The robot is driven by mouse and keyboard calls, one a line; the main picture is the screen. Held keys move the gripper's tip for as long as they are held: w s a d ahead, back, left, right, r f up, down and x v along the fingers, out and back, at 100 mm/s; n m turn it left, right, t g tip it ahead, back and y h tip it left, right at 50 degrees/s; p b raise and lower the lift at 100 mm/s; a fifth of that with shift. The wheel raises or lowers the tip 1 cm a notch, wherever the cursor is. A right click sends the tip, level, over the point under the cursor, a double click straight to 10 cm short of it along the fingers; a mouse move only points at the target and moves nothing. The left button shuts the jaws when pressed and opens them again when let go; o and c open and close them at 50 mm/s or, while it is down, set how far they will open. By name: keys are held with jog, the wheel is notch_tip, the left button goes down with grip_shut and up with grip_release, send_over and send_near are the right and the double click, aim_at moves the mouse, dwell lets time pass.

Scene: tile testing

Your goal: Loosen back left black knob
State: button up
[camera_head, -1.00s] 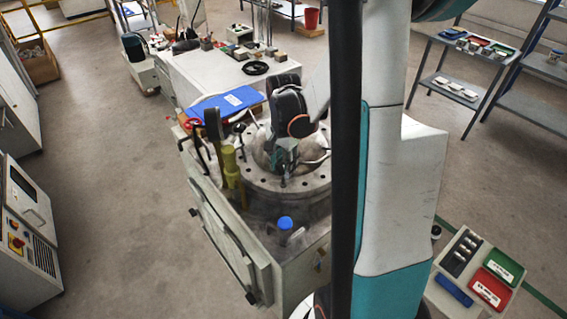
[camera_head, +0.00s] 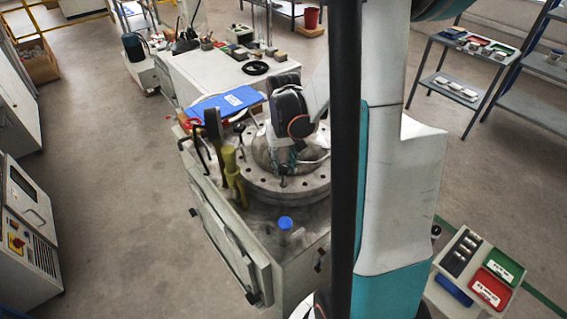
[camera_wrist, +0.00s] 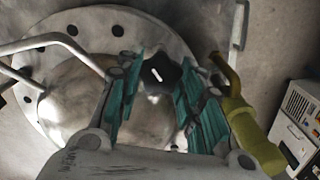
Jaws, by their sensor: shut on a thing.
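A black star-shaped knob (camera_wrist: 158,73) with a white slot mark shows in the wrist view, at the edge of a round metal flange with holes. My gripper (camera_wrist: 163,72) is shut on the knob, with its teal finger pads on either side of it. In the head view my gripper (camera_head: 292,158) points down over the round flange (camera_head: 260,196) on the machine. The knob is hidden there by my wrist and fingers.
A domed metal part (camera_wrist: 100,105) and a bent metal bar (camera_wrist: 55,39) lie close to my fingers. A yellow-handled tool (camera_wrist: 245,125) is at the right; it also stands left of the flange in the head view (camera_head: 231,167).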

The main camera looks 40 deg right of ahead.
jog(key=shift+n, duration=2.2)
jog(key=o, duration=1.1)
jog(key=shift+r, duration=0.1)
notch_tip(320, 180, up, 12)
jog(key=shift+f, duration=0.1)
jog(key=shift+a, duration=0.1)
